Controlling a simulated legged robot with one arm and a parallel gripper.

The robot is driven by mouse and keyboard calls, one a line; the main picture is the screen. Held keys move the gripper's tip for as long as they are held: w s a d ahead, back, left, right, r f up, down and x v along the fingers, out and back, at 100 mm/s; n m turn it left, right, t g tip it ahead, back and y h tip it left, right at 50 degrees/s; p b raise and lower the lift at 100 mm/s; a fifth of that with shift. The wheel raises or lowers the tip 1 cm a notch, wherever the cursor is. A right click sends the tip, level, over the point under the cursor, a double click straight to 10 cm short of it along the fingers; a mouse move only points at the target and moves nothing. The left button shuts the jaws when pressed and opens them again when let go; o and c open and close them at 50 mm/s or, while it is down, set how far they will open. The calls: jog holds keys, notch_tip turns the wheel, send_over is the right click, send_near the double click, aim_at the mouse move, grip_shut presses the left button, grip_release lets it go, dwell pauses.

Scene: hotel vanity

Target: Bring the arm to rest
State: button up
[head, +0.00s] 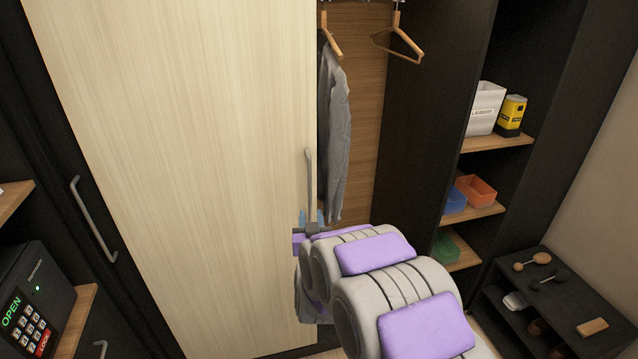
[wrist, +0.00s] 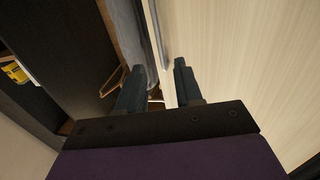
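My arm reaches forward from the lower right in the head view, with grey links and purple pads. My gripper (head: 312,218) is at its far end, by the lower end of the long metal handle (head: 309,180) on the pale wooden sliding door (head: 190,150). In the wrist view my gripper (wrist: 157,84) has its two dark fingers apart with nothing held between them. The handle (wrist: 155,28) shows beyond the fingertips, beside the pale door (wrist: 240,70). Whether a finger touches the handle or door cannot be told.
The wardrobe is open right of the door, with a grey garment (head: 335,130) and wooden hangers (head: 399,42). Shelves at right hold a laundry box (head: 485,108) and coloured bins (head: 475,190). A dark shoe rack (head: 560,295) stands lower right; a safe (head: 33,300) sits lower left.

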jog(key=shift+d, duration=0.1)
jog(key=s+d+g+h, duration=0.1)
jog(key=s+d+g, duration=0.5)
jog(key=s, duration=1)
jog(key=s+d+r+m+g, duration=0.1)
jog(key=s+d+g, duration=0.6)
jog(key=s, duration=0.9)
jog(key=s+d+g+h, duration=0.1)
jog(key=s+d+g, duration=0.5)
jog(key=s, duration=1.1)
jog(key=shift+d+r+m+g+h, duration=0.3)
jog(key=shift+d+r, duration=0.1)
jog(key=shift+d, duration=0.7)
